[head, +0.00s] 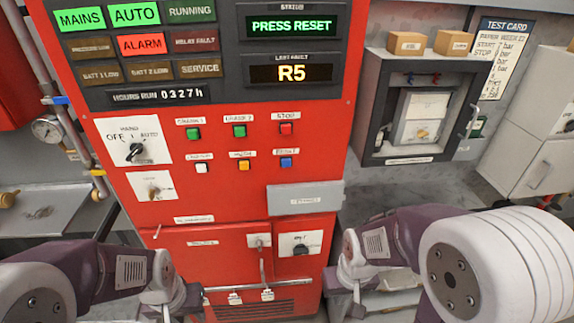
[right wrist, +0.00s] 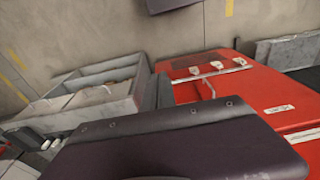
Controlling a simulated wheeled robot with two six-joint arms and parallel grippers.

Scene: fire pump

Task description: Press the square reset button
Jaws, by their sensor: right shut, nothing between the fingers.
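Small square buttons sit in two rows on the red pump panel (head: 220,190). The lower row has a white button (head: 201,168), a yellow button (head: 243,165) and a blue button (head: 286,162), whose small label seems to read RESET. The upper row has two green buttons and a red button (head: 286,129). A green display (head: 292,26) reads PRESS RESET. My left gripper (head: 185,303) is low at the left, cut by the bottom edge; its fingers are not clear. My right gripper (head: 345,305) is low right of the panel, below the buttons and apart from them, shut and empty.
A grey plate (head: 305,198) sticks out below the blue button. A rotary switch (head: 136,150) is left of the buttons. A grey open box (head: 415,115) stands at the right, with two small cartons (head: 408,43) on top. The space before the buttons is clear.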

